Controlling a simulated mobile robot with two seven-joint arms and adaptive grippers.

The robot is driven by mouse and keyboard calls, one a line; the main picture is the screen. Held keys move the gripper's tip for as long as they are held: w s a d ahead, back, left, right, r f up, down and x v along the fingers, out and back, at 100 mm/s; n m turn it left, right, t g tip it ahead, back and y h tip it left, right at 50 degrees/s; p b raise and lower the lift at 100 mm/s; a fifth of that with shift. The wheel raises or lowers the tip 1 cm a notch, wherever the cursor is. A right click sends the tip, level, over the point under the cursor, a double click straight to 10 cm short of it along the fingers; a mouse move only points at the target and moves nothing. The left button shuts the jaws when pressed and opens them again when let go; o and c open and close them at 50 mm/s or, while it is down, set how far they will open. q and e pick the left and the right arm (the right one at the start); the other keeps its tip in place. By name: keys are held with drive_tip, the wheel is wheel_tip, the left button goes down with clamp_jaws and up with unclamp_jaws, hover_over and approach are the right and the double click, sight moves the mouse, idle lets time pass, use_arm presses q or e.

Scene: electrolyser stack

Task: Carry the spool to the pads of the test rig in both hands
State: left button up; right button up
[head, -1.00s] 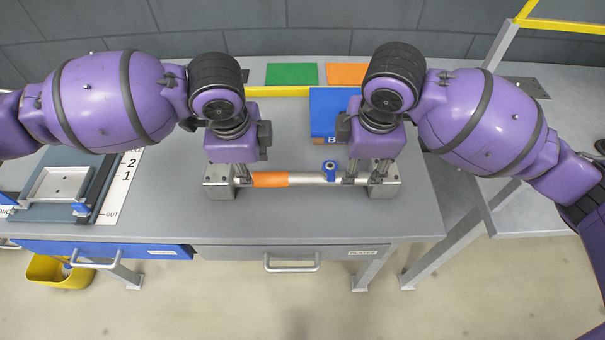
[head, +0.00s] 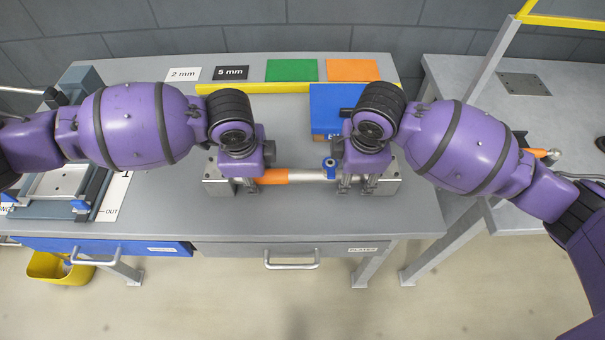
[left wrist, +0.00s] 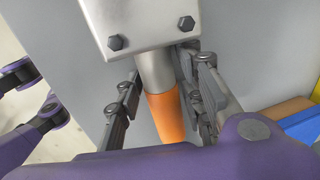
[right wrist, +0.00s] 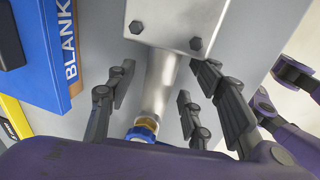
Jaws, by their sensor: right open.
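The spool (head: 302,175) is a silver tube with an orange band and a blue fitting (head: 329,166). It lies level, its ends at two metal blocks (head: 214,185) on the grey bench. My left gripper (head: 243,186) is over its left part. In the left wrist view the open fingers stand on either side of the tube (left wrist: 158,75), near the orange band. My right gripper (head: 356,187) is over its right part. In the right wrist view its open fingers straddle the tube (right wrist: 160,85) between block and blue fitting. I cannot make out the test rig's pads.
A blue box (head: 326,108) stands close behind the spool. Green (head: 291,70) and orange (head: 352,70) mats lie at the back. A slide fixture (head: 60,182) is at left. Another bench (head: 445,85) with a dark plate (head: 523,83) and yellow-topped frame is at right.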

use_arm(q)
drive_tip(key=c, duration=0.7)
use_arm(e)
drive_tip(key=c, duration=0.7)
use_arm(q)
clamp_jaws()
use_arm(e)
clamp_jaws()
use_arm(q)
drive_tip(key=shift+w+r, duration=0.1)
use_arm(e)
drive_tip(key=shift+w+r, duration=0.1)
